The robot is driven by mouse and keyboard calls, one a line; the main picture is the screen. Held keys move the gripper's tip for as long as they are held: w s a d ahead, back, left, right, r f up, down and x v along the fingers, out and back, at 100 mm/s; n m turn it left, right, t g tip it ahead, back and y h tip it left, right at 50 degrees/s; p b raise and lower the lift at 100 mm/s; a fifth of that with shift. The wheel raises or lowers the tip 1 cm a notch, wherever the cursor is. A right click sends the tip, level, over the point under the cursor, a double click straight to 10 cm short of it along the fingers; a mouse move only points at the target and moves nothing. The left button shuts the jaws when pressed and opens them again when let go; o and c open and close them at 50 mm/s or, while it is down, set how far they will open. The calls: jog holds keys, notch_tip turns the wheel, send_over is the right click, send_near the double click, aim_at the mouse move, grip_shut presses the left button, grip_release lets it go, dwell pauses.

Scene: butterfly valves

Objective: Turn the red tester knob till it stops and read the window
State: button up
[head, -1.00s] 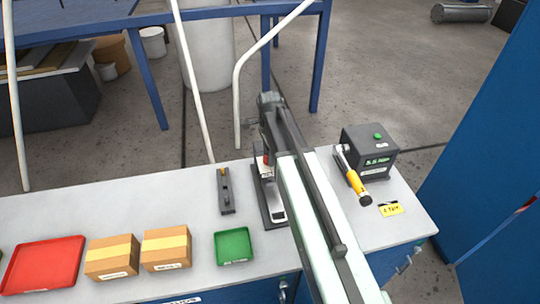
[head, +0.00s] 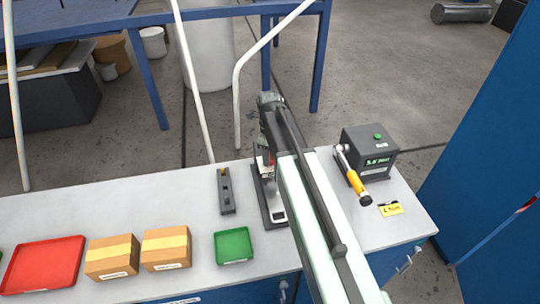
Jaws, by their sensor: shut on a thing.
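The tester (head: 274,209) stands on the bench left of my arm, with a dark base and a pale plate. My arm hides its right side. A small bit of the red tester knob (head: 271,159) shows at its far end, beside my arm. My gripper (head: 268,153) is over that end and is shut on the red knob. Its fingers are mostly hidden by my own arm links. I cannot make out the window or a reading in it.
A dark tool (head: 226,190), green tray (head: 234,246), two cartons (head: 166,248) and red tray (head: 43,264) lie left. Clear bench lies behind the cartons.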

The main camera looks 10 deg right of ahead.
dwell(0.5)
jog(key=o, duration=1.4)
jog(key=shift+c, duration=0.2)
notch_tip(320, 180, up, 8)
jog(key=p, duration=0.8)
jog(key=shift+f, duration=0.1)
